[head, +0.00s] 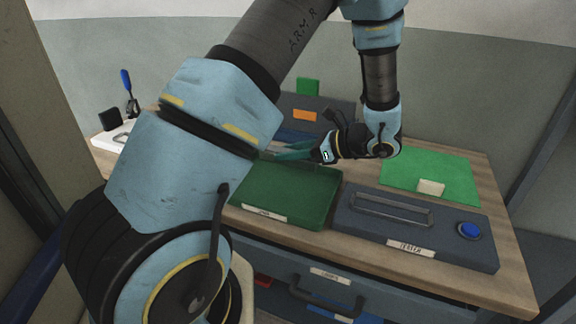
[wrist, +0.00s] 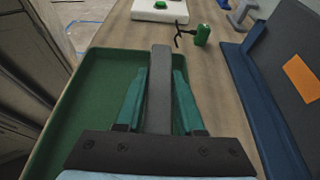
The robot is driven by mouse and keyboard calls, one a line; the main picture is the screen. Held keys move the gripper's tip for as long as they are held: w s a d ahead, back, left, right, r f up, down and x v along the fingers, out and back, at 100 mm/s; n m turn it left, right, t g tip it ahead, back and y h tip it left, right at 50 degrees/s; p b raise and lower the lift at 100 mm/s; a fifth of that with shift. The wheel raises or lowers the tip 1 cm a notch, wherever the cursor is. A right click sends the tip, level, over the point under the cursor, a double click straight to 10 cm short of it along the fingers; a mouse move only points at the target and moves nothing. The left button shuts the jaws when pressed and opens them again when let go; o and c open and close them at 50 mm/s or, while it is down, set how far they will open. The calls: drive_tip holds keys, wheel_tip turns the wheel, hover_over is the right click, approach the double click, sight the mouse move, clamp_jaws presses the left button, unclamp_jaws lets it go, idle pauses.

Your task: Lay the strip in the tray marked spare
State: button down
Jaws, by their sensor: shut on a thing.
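The dark green tray (head: 285,190) lies on the bench with a white label on its front edge, too small to read surely. My gripper (head: 278,152) is over the tray's back edge in the head view. In the wrist view its green fingers (wrist: 160,85) are shut on a dark grey strip (wrist: 159,60), which points away beyond the fingertips. The strip is hard to make out in the head view. In the wrist view the tray (wrist: 95,78) lies below and to the left of the strip. The strip's height above it is hard to tell.
A grey tester (head: 345,218) with a blue button (head: 469,231) stands right of the tray. Behind it is a green mat (head: 440,170) bearing a cream block (head: 431,187). A dark blue bin with an orange label (head: 305,115) stands behind the gripper. A drawer handle (head: 315,300) juts out below.

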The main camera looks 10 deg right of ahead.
sight(289, 178)
drive_tip(key=shift+f+p, duration=0.55)
drive_tip(key=shift+f, duration=1.7)
drive_tip(key=shift+f, duration=0.1)
drive_tip(key=shift+f, duration=0.15)
drive_tip(key=c, duration=0.5)
unclamp_jaws()
